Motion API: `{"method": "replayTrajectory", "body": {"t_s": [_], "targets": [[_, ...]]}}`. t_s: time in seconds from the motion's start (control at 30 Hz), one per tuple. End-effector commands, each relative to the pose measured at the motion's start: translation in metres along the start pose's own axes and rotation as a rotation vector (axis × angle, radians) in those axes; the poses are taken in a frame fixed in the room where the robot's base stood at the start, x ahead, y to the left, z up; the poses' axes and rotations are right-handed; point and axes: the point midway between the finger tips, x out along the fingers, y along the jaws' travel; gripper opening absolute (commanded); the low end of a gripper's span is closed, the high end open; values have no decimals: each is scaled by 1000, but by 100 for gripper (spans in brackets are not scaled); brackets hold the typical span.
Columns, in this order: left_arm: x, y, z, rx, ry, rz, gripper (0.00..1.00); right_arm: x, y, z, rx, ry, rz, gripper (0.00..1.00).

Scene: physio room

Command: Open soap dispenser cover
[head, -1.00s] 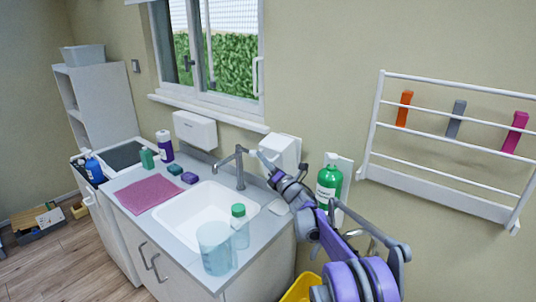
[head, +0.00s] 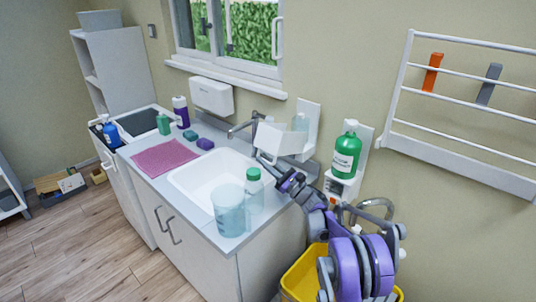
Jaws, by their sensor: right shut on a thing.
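The white soap dispenser (head: 312,118) is on the wall right of the tap. Its white cover (head: 277,140) is swung forward and down, away from the back plate. A pale translucent bottle (head: 300,122) shows inside behind the cover. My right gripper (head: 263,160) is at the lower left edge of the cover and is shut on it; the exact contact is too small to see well. My left gripper is out of view.
The tap (head: 245,126) and sink (head: 200,178) are left of my right gripper. A clear beaker (head: 229,212) and green-capped bottle (head: 254,192) stand at the counter's front edge. A green bottle (head: 346,152) hangs on the wall to the right. A yellow bin (head: 302,278) is below.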

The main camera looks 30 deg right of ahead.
Motion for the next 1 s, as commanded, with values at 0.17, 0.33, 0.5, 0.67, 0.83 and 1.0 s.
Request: {"method": "replayTrajectory", "body": {"t_s": [0.17,0.33,0.5,0.67,0.83,1.0], "targets": [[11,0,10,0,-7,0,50,-10,7,-23,-120,0,54,0],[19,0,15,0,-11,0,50,-16,8,-38,-114,0,51,0],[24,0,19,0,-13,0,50,-20,8,-47,-113,0,50,0],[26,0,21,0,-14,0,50,-22,8,-52,-112,0,49,0],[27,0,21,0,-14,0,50,-22,7,-54,-112,0,49,0],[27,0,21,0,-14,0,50,-22,7,-53,-112,0,49,0]]}}
